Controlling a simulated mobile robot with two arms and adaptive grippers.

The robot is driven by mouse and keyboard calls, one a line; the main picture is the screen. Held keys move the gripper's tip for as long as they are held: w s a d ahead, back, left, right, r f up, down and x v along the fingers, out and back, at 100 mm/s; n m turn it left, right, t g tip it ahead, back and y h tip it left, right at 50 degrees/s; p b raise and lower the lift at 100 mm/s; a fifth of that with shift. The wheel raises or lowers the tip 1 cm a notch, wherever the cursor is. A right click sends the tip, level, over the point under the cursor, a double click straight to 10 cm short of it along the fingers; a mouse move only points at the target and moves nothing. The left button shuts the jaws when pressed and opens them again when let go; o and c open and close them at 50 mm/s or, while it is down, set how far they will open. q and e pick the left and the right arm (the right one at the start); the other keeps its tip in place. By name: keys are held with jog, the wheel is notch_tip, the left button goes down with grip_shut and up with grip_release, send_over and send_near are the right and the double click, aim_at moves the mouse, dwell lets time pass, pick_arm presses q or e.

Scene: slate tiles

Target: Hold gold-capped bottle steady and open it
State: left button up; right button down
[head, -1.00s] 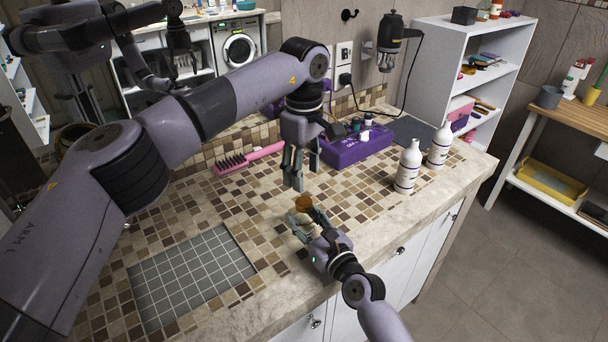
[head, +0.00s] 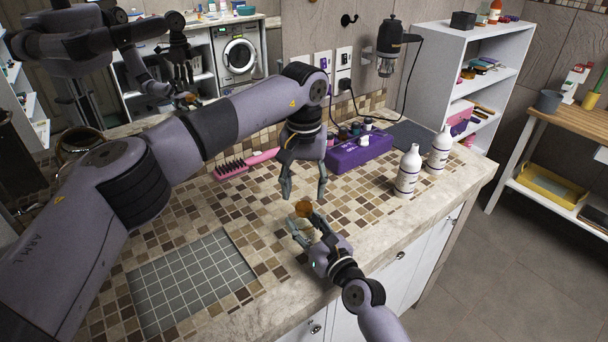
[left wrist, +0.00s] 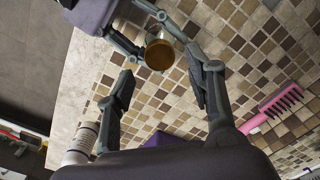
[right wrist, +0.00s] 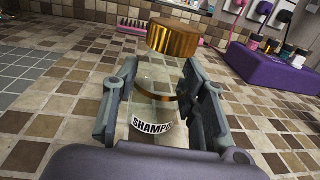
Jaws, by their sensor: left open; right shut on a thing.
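The bottle is clear glass with a gold cap (right wrist: 173,38) and a SHAMPOO label (right wrist: 153,128). It stands upright on the tiled counter, and its gold cap shows from above in the left wrist view (left wrist: 159,55). My right gripper (right wrist: 160,100) is shut on the bottle's body, one finger on each side, below the cap. In the head view my right gripper (head: 304,225) comes from the front. My left gripper (head: 305,197) is open and empty above the gold cap (head: 303,208), fingers pointing down and spread apart; it is not touching the cap.
Two white bottles (head: 408,172) stand to the right. A purple box (head: 358,152) and a pink brush (head: 245,163) lie behind. A grey grid mat (head: 190,280) lies front left. The counter's front edge is close to my right gripper. Tiles around the bottle are mostly clear.

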aim_at(304, 206)
pick_arm(q)
notch_tip(304, 206, down, 5)
jog(key=shift+r, duration=0.1)
jog(key=shift+c, duration=0.6)
